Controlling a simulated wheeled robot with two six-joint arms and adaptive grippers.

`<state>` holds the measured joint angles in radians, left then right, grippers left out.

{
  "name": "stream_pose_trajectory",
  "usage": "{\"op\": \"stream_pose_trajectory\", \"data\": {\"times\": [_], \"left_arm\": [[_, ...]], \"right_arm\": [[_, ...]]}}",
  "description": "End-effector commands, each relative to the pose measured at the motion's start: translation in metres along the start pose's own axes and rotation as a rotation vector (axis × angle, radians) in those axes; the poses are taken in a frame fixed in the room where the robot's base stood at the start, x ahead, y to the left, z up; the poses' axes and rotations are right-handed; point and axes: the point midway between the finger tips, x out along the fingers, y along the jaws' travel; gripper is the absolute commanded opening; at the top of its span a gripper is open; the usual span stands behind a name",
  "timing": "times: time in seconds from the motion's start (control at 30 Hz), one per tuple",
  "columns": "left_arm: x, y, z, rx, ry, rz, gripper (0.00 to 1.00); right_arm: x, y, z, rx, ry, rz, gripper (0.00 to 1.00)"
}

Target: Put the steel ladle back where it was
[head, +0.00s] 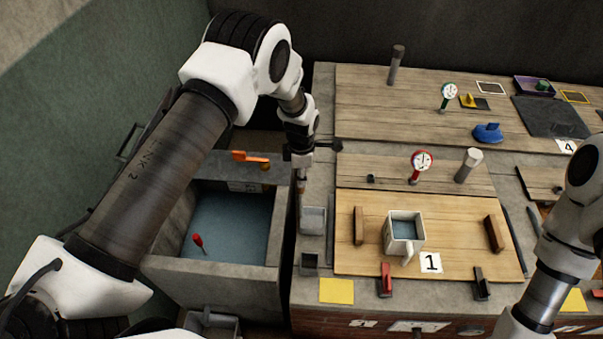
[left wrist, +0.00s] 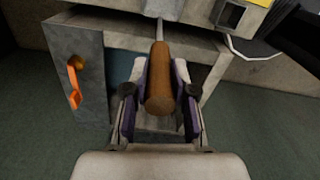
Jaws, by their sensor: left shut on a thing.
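My left gripper (head: 302,163) hangs over the strip between the grey basin and the wooden boards. In the left wrist view it is shut on the brown wooden handle of the ladle (left wrist: 159,82). A thin steel shaft runs from the handle away from the camera. The ladle's bowl cannot be made out. In the head view the ladle is small and mostly hidden by my gripper. Two small grey square holders, one upper (head: 313,220) and one lower (head: 309,263), stand just below my gripper in the picture. My right gripper is out of view.
The basin (head: 168,250) has a blue bottom with a red item (head: 198,241) in it. An orange handle (head: 250,157) is on its back ledge. A white mug (head: 404,230) stands on the front board, between wooden blocks. Red (head: 421,162) and green (head: 447,92) dials stand behind.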

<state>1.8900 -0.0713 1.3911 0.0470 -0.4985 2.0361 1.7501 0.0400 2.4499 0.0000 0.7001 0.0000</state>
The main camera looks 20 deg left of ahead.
Motion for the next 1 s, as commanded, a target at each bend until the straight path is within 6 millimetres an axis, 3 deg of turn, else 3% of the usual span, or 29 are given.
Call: {"op": "stream_pose_trajectory", "data": {"times": [0.2,0.23,0.3,0.67,0.73,1.0], "left_arm": [[0.006,0.000,0.000,0.000,0.000,0.000,0.00],[0.005,0.000,0.000,0.000,0.000,-0.001,0.33],[0.004,0.000,0.000,0.000,0.001,-0.001,0.51],[-0.004,0.000,0.000,0.001,0.000,-0.001,0.51],[-0.007,0.000,0.000,0.001,0.000,0.001,0.51],[-0.073,0.001,0.000,0.001,-0.001,0.005,0.51]], "right_arm": [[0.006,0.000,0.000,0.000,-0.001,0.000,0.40],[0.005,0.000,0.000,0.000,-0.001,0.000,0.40],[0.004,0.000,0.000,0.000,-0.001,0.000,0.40],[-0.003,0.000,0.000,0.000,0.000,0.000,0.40],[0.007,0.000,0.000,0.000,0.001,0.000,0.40],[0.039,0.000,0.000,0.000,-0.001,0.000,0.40]]}}
